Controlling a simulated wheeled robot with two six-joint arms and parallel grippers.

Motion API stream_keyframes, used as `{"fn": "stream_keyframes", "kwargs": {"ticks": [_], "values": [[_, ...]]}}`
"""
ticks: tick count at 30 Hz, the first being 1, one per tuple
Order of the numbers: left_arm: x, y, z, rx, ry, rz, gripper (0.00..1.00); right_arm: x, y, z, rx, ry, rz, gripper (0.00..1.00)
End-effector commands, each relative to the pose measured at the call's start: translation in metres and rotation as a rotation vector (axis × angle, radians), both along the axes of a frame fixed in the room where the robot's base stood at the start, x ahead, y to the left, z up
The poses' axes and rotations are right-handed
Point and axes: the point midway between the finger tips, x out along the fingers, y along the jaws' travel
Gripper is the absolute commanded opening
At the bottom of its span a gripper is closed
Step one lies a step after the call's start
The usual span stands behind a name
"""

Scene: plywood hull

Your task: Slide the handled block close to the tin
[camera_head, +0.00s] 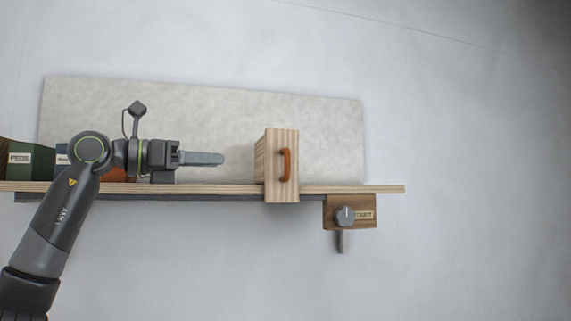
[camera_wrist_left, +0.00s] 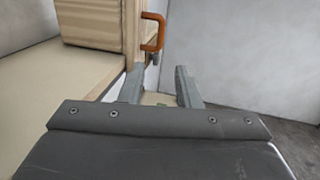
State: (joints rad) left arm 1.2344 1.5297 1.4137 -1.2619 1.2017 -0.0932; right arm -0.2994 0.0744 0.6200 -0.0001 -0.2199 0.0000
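The handled block (camera_head: 280,165) is a pale striped wooden block standing upright on the shelf, with an orange handle (camera_head: 287,165) on its front. In the left wrist view the block (camera_wrist_left: 92,22) is at upper left, and its handle (camera_wrist_left: 153,32) is just beyond the fingertips. My left gripper (camera_head: 222,158) is left of the block, pointing right, with a gap to it. Its two fingers stand apart with nothing between them in the left wrist view (camera_wrist_left: 157,75). I cannot make out a tin for certain. My right gripper is out of view.
The wooden shelf (camera_head: 225,188) has a grey back panel (camera_head: 325,130). A dark green labelled item (camera_head: 30,160) and a partly hidden orange-brown item (camera_head: 118,174) stand at the left. A wooden box with a knob (camera_head: 360,212) hangs underneath. The shelf right of the block is clear.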

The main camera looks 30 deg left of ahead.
Motion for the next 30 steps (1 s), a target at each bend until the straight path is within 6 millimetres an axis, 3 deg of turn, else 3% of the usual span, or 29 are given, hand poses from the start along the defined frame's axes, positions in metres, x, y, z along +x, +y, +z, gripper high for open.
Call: {"fn": "stream_keyframes", "kwargs": {"ticks": [18,24,30], "values": [[0.107,-0.062,0.005,-0.004,0.003,-0.01,0.3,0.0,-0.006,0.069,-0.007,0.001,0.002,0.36],[0.133,-0.076,0.003,-0.005,0.001,-0.009,0.3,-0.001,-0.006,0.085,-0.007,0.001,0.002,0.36],[0.146,-0.082,0.001,-0.003,0.0,-0.005,0.3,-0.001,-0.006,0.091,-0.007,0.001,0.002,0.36]]}}
